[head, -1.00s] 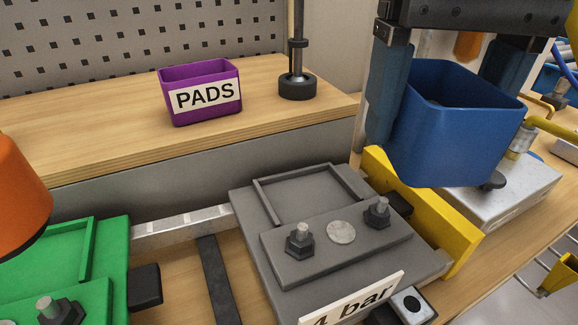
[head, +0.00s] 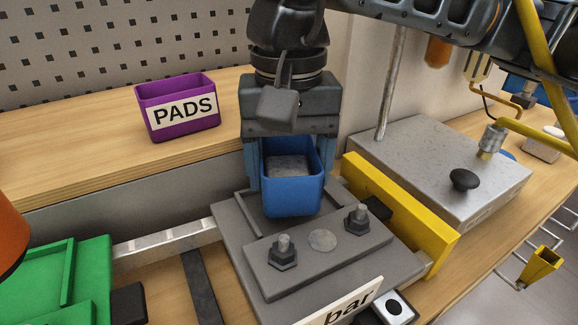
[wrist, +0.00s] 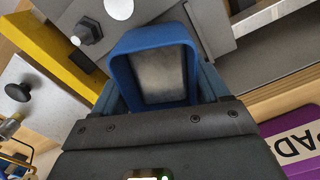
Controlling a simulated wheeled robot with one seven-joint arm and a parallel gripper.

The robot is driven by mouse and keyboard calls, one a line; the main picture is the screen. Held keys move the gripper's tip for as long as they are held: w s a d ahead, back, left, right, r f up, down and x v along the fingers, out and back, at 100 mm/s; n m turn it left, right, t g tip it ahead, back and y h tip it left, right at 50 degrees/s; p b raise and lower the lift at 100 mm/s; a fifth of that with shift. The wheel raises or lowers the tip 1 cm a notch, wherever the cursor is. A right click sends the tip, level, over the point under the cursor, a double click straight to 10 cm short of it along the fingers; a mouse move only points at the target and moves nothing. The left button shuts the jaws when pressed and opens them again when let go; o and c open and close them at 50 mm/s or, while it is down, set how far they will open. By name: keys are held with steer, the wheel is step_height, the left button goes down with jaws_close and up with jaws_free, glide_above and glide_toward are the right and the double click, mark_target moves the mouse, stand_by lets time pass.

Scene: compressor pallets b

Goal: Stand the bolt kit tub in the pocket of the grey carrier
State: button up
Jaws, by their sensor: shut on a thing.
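The blue tub (head: 292,196) is upright in my gripper (head: 290,165), at the back part of the grey carrier (head: 335,283). My gripper's fingers are shut on its two sides. In the wrist view the tub (wrist: 152,55) shows between the fingers, with a grey surface inside it. The tub covers most of the carrier's rimmed pocket (head: 245,222). Whether its base touches the pocket floor is hidden.
Two bolts (head: 283,252) stand on the carrier in front of the tub. A yellow bar (head: 400,212) borders the carrier's right side. A purple PADS bin (head: 178,107) stands on the wooden shelf behind. A green carrier (head: 60,265) lies left, and a metal box (head: 440,165) right.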

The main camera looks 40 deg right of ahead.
mark_target(289, 175)
steer(key=shift+f, duration=0.35)
steer(key=shift+f+b, duration=0.35)
steer(key=shift+b, duration=0.3)
steer(key=o, duration=1.2)
steer(key=shift+r, duration=0.1)
steer(key=shift+r+p, duration=0.5)
steer(key=shift+p, duration=0.35)
step_height(289, 175, up, 12)
steer(key=shift+f, duration=0.2)
